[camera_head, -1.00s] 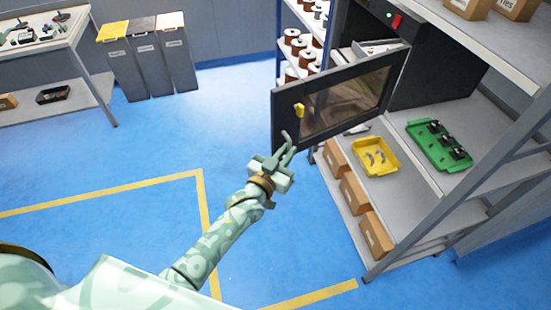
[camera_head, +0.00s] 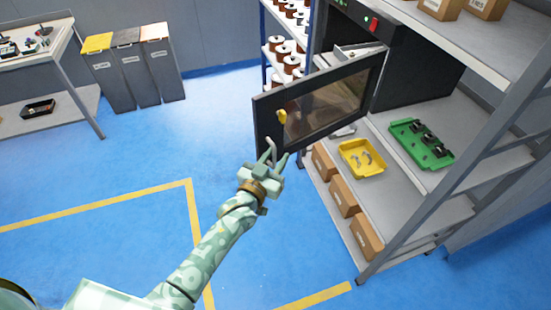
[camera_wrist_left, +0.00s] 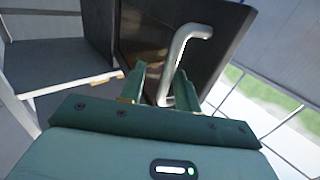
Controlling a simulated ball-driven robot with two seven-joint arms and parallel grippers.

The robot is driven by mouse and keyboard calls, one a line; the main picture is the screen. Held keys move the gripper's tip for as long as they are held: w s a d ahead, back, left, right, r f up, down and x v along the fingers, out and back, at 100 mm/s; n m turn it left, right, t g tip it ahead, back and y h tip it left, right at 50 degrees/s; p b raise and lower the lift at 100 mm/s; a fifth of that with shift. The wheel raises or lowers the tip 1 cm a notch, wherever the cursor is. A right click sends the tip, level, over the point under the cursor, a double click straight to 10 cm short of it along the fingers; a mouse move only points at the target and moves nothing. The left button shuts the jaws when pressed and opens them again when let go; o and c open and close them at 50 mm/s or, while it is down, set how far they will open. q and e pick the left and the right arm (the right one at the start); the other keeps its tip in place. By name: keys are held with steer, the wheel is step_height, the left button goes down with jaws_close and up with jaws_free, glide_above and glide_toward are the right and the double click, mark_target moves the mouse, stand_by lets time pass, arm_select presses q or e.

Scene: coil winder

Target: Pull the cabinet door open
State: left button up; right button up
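The dark cabinet door (camera_head: 315,104) with a brown window stands swung out from the black cabinet (camera_head: 415,70) on the shelf rack. The door also fills the upper middle of the left wrist view (camera_wrist_left: 145,35). Its bent silver handle (camera_wrist_left: 180,50) shows there. My left gripper (camera_head: 277,157) is at the door's lower left corner. In the left wrist view my left gripper (camera_wrist_left: 162,85) has its fingers apart, with the handle's lower part between them, nearer the right finger. A gap shows beside the left finger. My right gripper is not in view.
Boxes (camera_head: 343,197) stand lower. Spools (camera_head: 292,65) are behind the door. Blue floor (camera_head: 130,160) is clear at left.

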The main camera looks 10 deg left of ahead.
arm_select(q)
steer(key=shift+s+a, duration=0.2)
steer(key=shift+s, duration=0.3)
steer(key=p+v, duration=0.1)
steer(key=v, duration=1.4)
steer(key=shift+d+p, duration=0.2)
steer(key=shift+p, duration=0.1)
steer(key=shift+s+f, duration=0.1)
steer(key=shift+f, duration=0.05)
steer(key=s+a+f+g+y+b, duration=0.15)
steer(key=s+f+g, duration=0.35)
steer(key=f, duration=0.7)
steer(key=s+a+f+g+y, duration=0.1)
steer(key=s+a+f+g, duration=0.15)
steer(key=s+f, duration=0.7)
steer(key=s+a+f+g+y+b, duration=0.1)
steer(key=s+f+g, duration=0.3)
steer(key=s+f, duration=0.6)
steer(key=s+a+f+m+g+y+b, duration=0.1)
steer(key=s+a+f+g, duration=0.3)
steer(key=s+f, duration=0.7)
steer(key=shift+a+f+g+b, duration=0.2)
steer(key=shift+g+b, duration=0.35)
steer(key=shift+b, duration=0.25)
